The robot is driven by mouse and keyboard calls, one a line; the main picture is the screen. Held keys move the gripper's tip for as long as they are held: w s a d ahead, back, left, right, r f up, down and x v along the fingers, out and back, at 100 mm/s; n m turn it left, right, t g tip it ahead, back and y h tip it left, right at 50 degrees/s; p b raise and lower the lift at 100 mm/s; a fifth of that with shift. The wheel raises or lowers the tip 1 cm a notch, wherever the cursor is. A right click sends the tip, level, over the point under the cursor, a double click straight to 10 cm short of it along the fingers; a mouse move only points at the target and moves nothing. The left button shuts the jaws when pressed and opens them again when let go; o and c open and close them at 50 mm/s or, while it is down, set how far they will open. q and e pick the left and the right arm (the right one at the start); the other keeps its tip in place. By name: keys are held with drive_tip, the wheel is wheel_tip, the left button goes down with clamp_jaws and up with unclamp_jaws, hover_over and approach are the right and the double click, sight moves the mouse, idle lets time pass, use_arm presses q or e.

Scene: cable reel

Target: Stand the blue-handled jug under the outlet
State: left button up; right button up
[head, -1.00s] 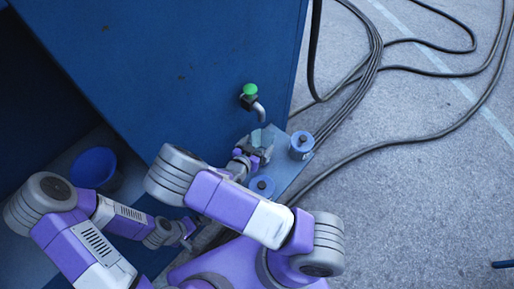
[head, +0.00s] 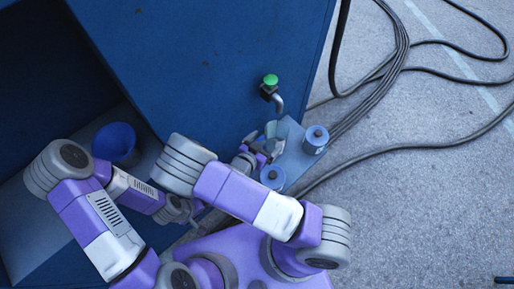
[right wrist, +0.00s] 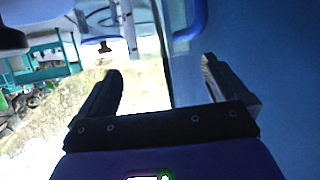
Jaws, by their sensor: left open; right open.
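The outlet (head: 279,103) is a bent metal pipe below a green knob (head: 270,80) on the blue cabinet wall. A clear jug (head: 271,128) stands close below the pipe's end, partly hidden by my right gripper (head: 262,153). I cannot tell whether it is exactly under the outlet. In the right wrist view the right gripper (right wrist: 165,85) is open, with the jug's clear wall (right wrist: 172,60) and blue handle (right wrist: 196,28) beyond and between its fingers. My left gripper (head: 190,212) is open at the lower left, away from the jug.
A blue bowl (head: 115,142) sits in the cabinet's recess. Black cables (head: 400,75) run over the grey floor, which is otherwise mostly open.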

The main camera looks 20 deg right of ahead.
use_arm(q)
wheel_tip(320, 180, up, 2)
drive_tip(key=shift+r+p, duration=0.2)
drive_tip(key=shift+p, duration=0.75)
use_arm(e)
drive_tip(key=v, duration=0.7)
